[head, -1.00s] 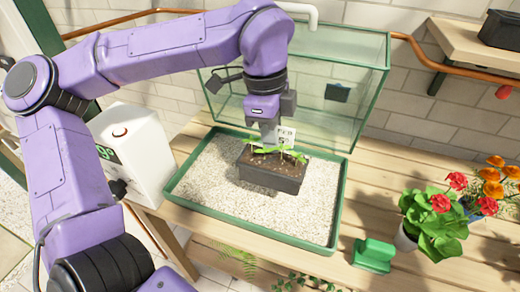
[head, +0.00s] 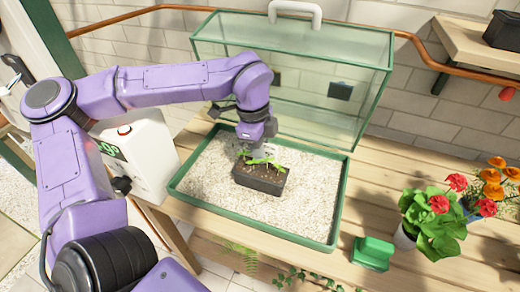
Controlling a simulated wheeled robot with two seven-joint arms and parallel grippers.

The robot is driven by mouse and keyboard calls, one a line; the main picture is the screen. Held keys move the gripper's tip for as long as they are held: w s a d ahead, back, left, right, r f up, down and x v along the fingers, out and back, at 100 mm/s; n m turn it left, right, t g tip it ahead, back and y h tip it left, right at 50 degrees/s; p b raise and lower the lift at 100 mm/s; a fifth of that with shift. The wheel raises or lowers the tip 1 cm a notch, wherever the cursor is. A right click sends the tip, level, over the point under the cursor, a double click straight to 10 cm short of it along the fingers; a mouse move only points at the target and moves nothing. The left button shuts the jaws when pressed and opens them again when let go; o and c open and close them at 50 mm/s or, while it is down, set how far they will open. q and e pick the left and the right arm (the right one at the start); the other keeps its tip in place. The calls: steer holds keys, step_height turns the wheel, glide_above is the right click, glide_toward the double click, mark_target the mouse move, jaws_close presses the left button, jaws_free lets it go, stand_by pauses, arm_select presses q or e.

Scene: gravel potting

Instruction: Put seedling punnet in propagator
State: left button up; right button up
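The seedling punnet (head: 258,181) is a small dark tray of soil with green seedlings. The clear propagator cover (head: 300,62), with green edges and a white handle, stands upright behind the base. My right gripper is not in view.
A white container (head: 137,160) stands left of the base, close under my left arm. A green block-like object (head: 373,253) sits at the base's front right. A potted red-flowered plant (head: 432,222) is on the right. Bare wooden bench (head: 385,165) lies between.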

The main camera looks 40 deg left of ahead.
arm_select(q)
steer(key=o, duration=0.3)
steer(key=r, duration=0.4)
steer(key=a+r, duration=0.1)
steer(key=r, duration=0.7)
steer(key=shift+s+a+r, duration=0.15)
steer(key=shift+a, duration=0.1)
